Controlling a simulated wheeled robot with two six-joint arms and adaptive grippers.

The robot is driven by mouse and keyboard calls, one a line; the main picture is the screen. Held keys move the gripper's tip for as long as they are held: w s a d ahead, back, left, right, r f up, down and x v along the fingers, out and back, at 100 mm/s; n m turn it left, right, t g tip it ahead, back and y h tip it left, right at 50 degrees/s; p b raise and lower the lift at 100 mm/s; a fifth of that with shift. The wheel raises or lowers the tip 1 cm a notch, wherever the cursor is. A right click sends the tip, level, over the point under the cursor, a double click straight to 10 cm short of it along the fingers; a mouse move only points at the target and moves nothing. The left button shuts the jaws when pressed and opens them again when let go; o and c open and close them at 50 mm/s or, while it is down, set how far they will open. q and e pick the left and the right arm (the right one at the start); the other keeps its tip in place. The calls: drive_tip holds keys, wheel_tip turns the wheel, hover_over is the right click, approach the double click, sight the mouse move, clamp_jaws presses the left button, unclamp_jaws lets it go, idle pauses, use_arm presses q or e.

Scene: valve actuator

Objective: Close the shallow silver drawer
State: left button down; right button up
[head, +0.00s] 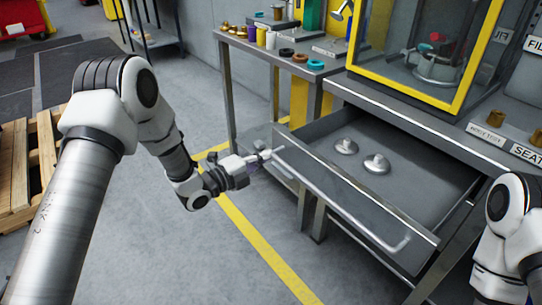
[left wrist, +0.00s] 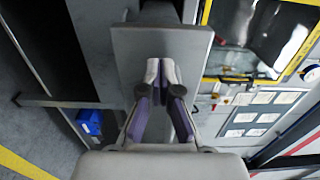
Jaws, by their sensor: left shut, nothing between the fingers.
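The shallow silver drawer (head: 425,199) is pulled out from under the workbench and holds two round metal knobbed parts (head: 360,155). Its front panel (head: 335,190) carries a long bar handle (head: 340,204). My left gripper (head: 268,154) is shut and empty at the left end of the front panel, close to the handle's left end. In the left wrist view, the closed fingertips (left wrist: 160,72) stand in front of a grey metal panel (left wrist: 160,45); I cannot tell whether they touch. Part of my right arm shows at the right edge, its gripper out of frame.
A yellow-framed case (head: 420,60) stands on the bench above the drawer. A side table (head: 290,52) with coloured rings and small containers is behind the drawer's left end. A wooden pallet (head: 28,165) lies at the left. The floor before the drawer is clear.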

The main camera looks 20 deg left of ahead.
use_arm(q)
drive_tip(key=shift+x, duration=1)
drive_tip(key=shift+w, duration=0.1)
